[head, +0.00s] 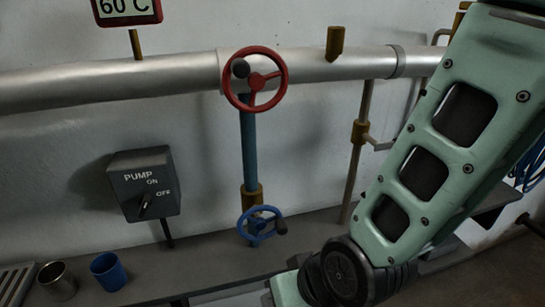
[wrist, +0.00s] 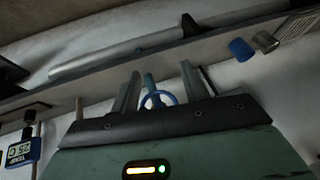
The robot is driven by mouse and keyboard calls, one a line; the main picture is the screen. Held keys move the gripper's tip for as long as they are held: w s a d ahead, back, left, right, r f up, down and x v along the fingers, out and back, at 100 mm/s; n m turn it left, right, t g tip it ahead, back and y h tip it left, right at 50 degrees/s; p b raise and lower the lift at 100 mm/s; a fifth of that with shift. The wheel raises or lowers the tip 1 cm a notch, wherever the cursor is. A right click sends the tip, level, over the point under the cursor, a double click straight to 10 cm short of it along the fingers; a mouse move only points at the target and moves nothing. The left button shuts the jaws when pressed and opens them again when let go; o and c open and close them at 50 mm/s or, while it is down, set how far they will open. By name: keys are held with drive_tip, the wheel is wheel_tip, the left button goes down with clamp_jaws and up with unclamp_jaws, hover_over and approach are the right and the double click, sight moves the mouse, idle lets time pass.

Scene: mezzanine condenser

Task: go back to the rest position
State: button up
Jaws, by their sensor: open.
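My gripper (wrist: 160,80) shows in the wrist view, with its two fingers apart and nothing held between them. The blue handwheel (wrist: 158,98) appears between the fingers, beyond them; I cannot tell how far off it is. In the head view my green arm fills the right side, and my gripper is out of sight. There the blue handwheel (head: 261,224) sits low on a blue vertical pipe, left of my arm. The red handwheel (head: 255,79) is above it on the silver pipe.
A pump switch box (head: 146,184) is on the wall at left. A metal cup (head: 57,280) and a blue cup (head: 109,271) stand on the grey ledge (head: 205,257). A silver pipe (head: 110,84) runs along the wall. A "25 C" display (wrist: 22,150) shows in the wrist view.

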drive_tip(key=s+d+r+n+g+h, duration=0.3)
drive_tip(key=s+d+r, duration=0.3)
drive_tip(key=d+r, duration=0.3)
drive_tip(key=d, duration=0.3)
drive_tip(key=shift+s+r+n+g+h, duration=0.15)
drive_tip(key=shift+r+n+g+h, duration=0.05)
drive_tip(key=shift+n+g+h, duration=0.2)
idle(6.2)
